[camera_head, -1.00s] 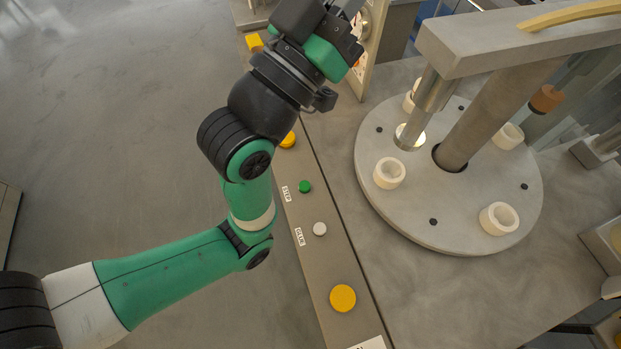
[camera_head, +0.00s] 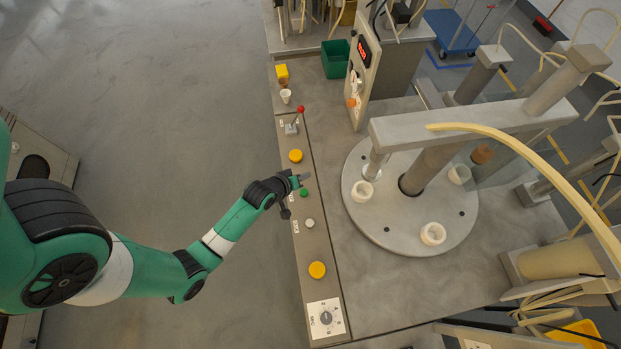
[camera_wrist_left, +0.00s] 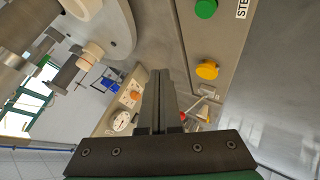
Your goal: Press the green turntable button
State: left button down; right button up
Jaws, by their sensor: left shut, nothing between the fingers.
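The green button (camera_head: 304,193) is on the long grey panel, and it also shows at the top of the left wrist view (camera_wrist_left: 206,8). My left gripper (camera_head: 304,176) is shut and empty, and hangs over the panel just beyond the green button in the head view. In the left wrist view its fingers (camera_wrist_left: 158,90) are together, and the green button lies to their upper right, apart from them. The round grey turntable (camera_head: 400,229) with white cups stands right of the panel. My right gripper is not in view.
Yellow buttons (camera_head: 317,270) and (camera_head: 295,156), a white button (camera_head: 309,223) and a red-tipped lever (camera_head: 300,110) sit along the same panel. A dial (camera_head: 326,317) is at its near end. A control box (camera_head: 362,75) stands at the far side. The floor left of the panel is clear.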

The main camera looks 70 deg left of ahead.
aim_at(302, 195)
pick_arm(q)
jog(key=shift+s+d+f, duration=0.15)
jog(key=shift+s+f, duration=0.15)
jog(key=shift+s, duration=0.2)
jog(key=shift+f, duration=0.1)
notch_tip(302, 195, down, 8)
jog(key=b, duration=0.8)
jog(key=shift+f, duration=0.3)
jog(key=shift+f, duration=0.1)
dwell(1.2)
jog(key=shift+f+b, duration=0.3)
jog(key=shift+b, duration=0.1)
